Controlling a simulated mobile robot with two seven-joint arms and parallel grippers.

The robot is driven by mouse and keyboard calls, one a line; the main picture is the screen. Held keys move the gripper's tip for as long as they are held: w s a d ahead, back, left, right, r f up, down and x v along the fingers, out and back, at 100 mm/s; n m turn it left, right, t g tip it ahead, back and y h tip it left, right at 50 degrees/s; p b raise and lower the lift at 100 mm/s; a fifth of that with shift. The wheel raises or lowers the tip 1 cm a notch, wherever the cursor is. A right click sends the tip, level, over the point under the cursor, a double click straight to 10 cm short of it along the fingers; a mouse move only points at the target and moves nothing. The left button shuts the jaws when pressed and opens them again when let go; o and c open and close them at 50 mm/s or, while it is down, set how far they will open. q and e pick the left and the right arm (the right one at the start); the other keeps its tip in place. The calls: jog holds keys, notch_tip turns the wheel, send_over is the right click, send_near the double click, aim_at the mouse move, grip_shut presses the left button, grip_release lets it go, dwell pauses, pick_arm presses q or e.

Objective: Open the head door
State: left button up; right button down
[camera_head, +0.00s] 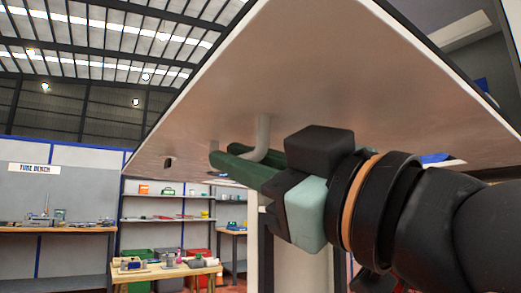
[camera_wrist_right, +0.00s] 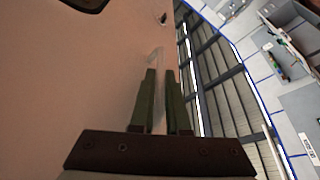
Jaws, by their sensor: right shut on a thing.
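The head door (camera_head: 310,70) is a large pale panel with a dark edge, tilted and filling the upper middle and right of the head view. Its pale bent handle (camera_head: 264,132) sticks out from the panel's face. My right gripper (camera_head: 226,155), with green fingers, is shut on the handle just under the panel. In the right wrist view, the door (camera_wrist_right: 70,80) fills the left side, and the handle (camera_wrist_right: 155,58) runs between the fingers of the right gripper (camera_wrist_right: 161,72). The fingers hide part of the handle. My left gripper is in neither view.
A pale upright post (camera_head: 300,262) stands below the panel. At the back left are a workbench (camera_head: 60,229), shelves (camera_head: 168,219) with small items, and a wooden table (camera_head: 165,272) with parts on it. Open room shows left of the panel.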

jog(key=shift+d+f+n+b, duration=0.1)
jog(key=shift+f+n+b, duration=0.3)
jog(key=shift+f, duration=0.45)
jog(key=c, duration=1.2)
grip_release()
jog(key=shift+p+v, duration=0.35)
jog(key=shift+v, duration=5.95)
jog(key=shift+w+d+r, duration=0.1)
jog(key=shift+w+d, duration=0.05)
